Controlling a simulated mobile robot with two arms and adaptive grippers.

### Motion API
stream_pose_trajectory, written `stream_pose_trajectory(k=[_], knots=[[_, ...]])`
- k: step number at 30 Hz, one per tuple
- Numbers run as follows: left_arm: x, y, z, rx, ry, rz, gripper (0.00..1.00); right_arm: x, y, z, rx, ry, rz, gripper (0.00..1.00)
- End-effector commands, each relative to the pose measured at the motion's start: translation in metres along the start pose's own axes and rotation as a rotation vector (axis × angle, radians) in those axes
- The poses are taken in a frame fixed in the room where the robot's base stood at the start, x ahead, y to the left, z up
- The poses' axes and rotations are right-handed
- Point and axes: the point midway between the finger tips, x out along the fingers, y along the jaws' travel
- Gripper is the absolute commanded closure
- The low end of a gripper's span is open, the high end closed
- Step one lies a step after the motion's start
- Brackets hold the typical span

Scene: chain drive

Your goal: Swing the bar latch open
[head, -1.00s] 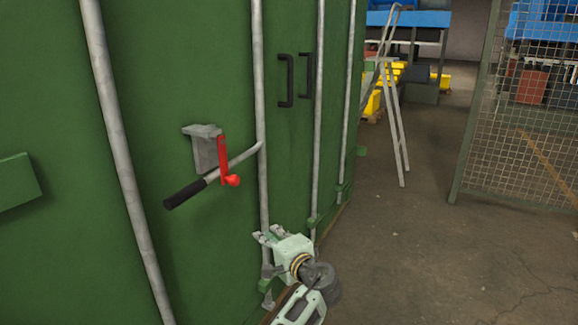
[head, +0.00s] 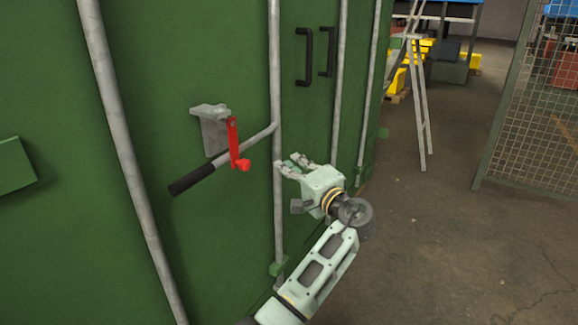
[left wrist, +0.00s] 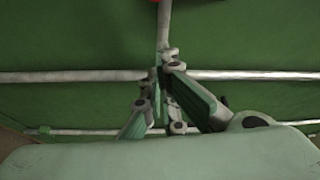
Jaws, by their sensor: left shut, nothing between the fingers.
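The bar latch (head: 259,137) is a grey lever with a black grip (head: 191,180), joined at its right end to an upright grey rod (head: 276,90) on the green door. A red catch (head: 233,143) with a red knob crosses the lever below a grey bracket (head: 211,129). My left gripper (head: 288,163) is shut and empty, just right of the rod and below the lever's joint. In the left wrist view its fingers (left wrist: 165,85) meet in front of the rod (left wrist: 80,77), with the lever (left wrist: 164,28) above; contact cannot be told. My right gripper is not in view.
More upright rods (head: 124,150) and two black handles (head: 304,57) are on the green doors. A stepladder (head: 418,105) and a mesh fence panel (head: 535,125) stand to the right. The concrete floor (head: 430,250) between them and the doors is clear.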

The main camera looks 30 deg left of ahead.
Motion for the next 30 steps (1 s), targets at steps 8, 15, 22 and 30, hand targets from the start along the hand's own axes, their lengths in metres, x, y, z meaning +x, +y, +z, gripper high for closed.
stream_pose_trajectory(k=[8, 15, 22, 30], knots=[[0.058, -0.003, -0.001, 0.003, -0.001, -0.001, 1.00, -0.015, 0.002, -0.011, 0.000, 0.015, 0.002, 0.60], [0.065, -0.002, 0.018, 0.001, 0.002, 0.001, 1.00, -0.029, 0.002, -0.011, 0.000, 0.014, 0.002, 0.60], [0.059, -0.001, 0.035, 0.001, 0.001, 0.001, 1.00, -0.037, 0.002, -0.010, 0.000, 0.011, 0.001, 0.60], [0.058, 0.000, 0.038, 0.001, 0.001, 0.001, 1.00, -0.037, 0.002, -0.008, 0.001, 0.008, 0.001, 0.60]])
